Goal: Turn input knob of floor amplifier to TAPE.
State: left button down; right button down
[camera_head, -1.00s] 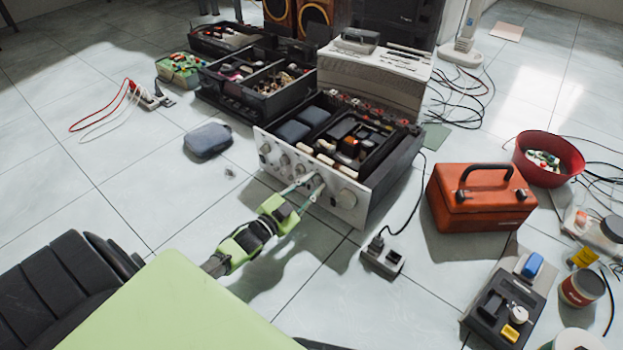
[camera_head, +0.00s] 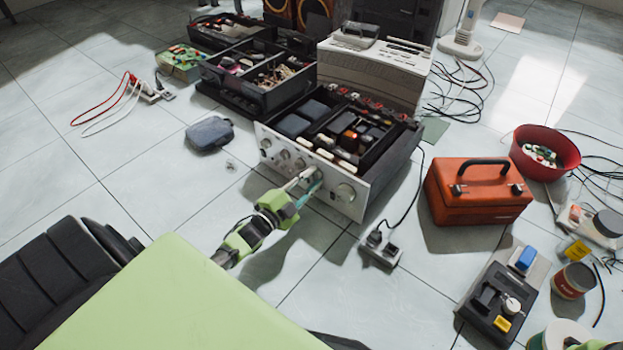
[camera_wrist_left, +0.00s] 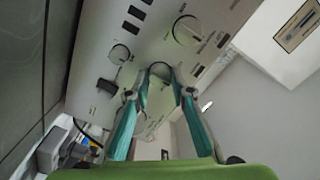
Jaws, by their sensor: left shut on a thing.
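The floor amplifier (camera_head: 390,178) stands on the tiles with a silver front panel and a row of knobs; its panel also fills the upper part of the left wrist view (camera_wrist_left: 95,45). My left gripper (camera_head: 314,178) reaches its front from the lower left. In the left wrist view my left gripper's teal fingers (camera_wrist_left: 161,84) are shut on a round input knob (camera_wrist_left: 160,69), which the fingertips partly hide. The panel lettering is too small to read, so the knob's setting cannot be told. My right gripper's fingers do not show.
A power socket block (camera_head: 380,250) and an orange toolbox (camera_head: 478,195) stand to the right. A grey pouch (camera_head: 209,134) lies left. The floor before the amplifier is mostly clear.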

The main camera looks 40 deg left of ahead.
pick_arm(q)
jog(key=c, duration=1.8)
grip_release()
jog(key=s, duration=0.8)
jog(key=s+a, duration=0.1)
jog(key=s, duration=0.3)
